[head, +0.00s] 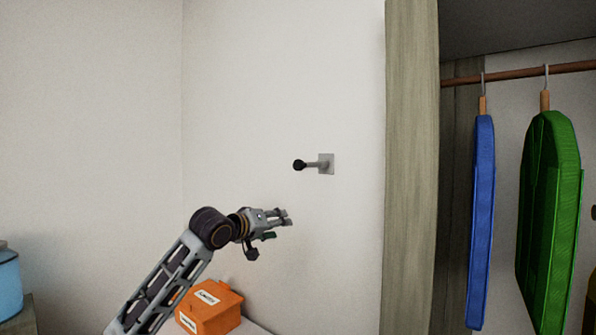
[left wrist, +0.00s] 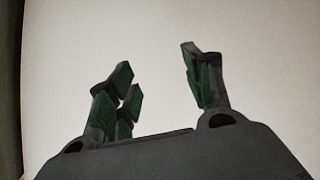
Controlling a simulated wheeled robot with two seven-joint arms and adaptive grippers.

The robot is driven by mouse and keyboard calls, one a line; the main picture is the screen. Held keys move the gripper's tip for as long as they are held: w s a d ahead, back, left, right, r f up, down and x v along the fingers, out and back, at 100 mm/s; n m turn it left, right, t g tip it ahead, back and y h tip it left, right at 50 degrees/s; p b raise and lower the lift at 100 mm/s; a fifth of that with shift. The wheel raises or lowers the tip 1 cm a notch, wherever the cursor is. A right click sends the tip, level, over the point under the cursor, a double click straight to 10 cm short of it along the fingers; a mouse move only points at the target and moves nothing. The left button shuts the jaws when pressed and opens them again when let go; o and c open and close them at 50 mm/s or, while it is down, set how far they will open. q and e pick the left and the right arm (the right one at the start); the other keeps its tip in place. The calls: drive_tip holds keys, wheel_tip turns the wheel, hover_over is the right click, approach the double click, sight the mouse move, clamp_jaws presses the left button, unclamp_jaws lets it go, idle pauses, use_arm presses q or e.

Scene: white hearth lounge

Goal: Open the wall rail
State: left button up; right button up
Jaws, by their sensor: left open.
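The wall rail (head: 316,165) shows in the head view as a short grey rod with a black knob at its left end, standing out from a square grey plate on the white wall. My left gripper (head: 284,220) is below and a little left of it, apart from it, with its fingers pointing right. In the left wrist view the left gripper (left wrist: 160,90) has its green-padded fingers spread, with only pale wall between and beyond them. The rail does not show in that view. My right gripper is in neither view.
An orange box (head: 209,308) with white labels stands below my left arm. A blue container (head: 8,283) is at the far left. On the right, a wooden wardrobe panel (head: 411,170) borders a rod (head: 515,74) with blue (head: 482,220) and green (head: 549,225) hanging garments. The wall around the rail is clear.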

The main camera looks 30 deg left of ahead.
use_arm(q)
drive_tip(key=s+d+r+t, duration=0.1)
drive_tip(key=s+r, duration=0.1)
drive_tip(key=r, duration=0.3)
drive_tip(key=s+d+r, duration=0.1)
drive_tip(key=s+r, duration=0.2)
drive_tip(key=r, duration=0.1)
drive_tip(key=t+h, duration=0.1)
approach(297, 166)
drive_tip(key=s, duration=0.3)
drive_tip(key=shift+s+a, duration=0.1)
drive_tip(key=shift+a, duration=0.1)
drive_tip(key=shift+p, duration=0.3)
drive_tip(key=shift+w+d+r+p, duration=0.15)
drive_tip(key=shift+w+p, duration=0.8)
drive_tip(key=shift+w, duration=1.05)
drive_tip(key=shift+w+d+f+p, duration=0.15)
drive_tip(key=shift+w+p, duration=0.8)
drive_tip(key=shift+w, duration=1.1)
drive_tip(key=shift+w+d+p, duration=0.15)
drive_tip(key=shift+w+p, duration=0.75)
drive_tip(key=shift+w, duration=1.05)
drive_tip(key=shift+w+d+p, duration=0.1)
drive_tip(key=shift+w+p, duration=0.25)
drive_tip(key=shift+w, duration=0.55)
drive_tip(key=shift+c, duration=0.3)
drive_tip(key=shift+f, duration=0.1)
clamp_jaws()
